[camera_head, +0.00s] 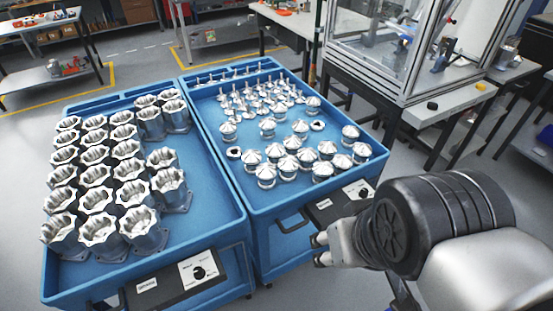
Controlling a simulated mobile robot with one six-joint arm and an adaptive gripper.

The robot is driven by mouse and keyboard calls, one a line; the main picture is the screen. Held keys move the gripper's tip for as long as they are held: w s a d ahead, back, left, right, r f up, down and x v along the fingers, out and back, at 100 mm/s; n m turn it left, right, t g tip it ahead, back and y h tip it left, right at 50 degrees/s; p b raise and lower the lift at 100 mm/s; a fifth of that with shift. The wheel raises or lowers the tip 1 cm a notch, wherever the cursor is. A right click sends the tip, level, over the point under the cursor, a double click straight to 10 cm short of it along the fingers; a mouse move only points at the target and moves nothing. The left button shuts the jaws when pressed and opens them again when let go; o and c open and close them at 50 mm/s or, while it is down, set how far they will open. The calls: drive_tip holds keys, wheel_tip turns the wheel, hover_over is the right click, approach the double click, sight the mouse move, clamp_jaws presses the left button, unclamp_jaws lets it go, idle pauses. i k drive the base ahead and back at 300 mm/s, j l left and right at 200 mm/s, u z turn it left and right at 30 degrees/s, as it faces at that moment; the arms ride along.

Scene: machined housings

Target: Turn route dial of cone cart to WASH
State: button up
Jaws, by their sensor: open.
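The cone cart is the right-hand blue cart (228,160), carrying shiny cone-shaped parts (290,145). On its front is a dark panel with a white label plate and a black route dial (362,192). The lettering on the plate is too small to read, so I cannot tell the dial's setting. My gripper (318,249) is open and empty in front of this cart, below and left of the dial and apart from it in the picture. My arm fills the lower right and hides part of the cart's front and the floor there.
A second blue cart (225,226) stands close on the left, full of metal housings (95,175), with its own dial (198,272). A black handle (290,222) is on the cone cart's front. A framed enclosure (400,50) on a bench stands behind right. Grey floor is open at far left.

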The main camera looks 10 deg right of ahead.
sight(364, 194)
drive_tip(key=z, duration=0.85)
drive_tip(key=i+j+z, duration=0.15)
drive_tip(key=i, duration=0.25)
drive_tip(key=i+j+z, duration=0.15)
drive_tip(key=i+j, duration=0.15)
drive_tip(key=i, duration=0.1)
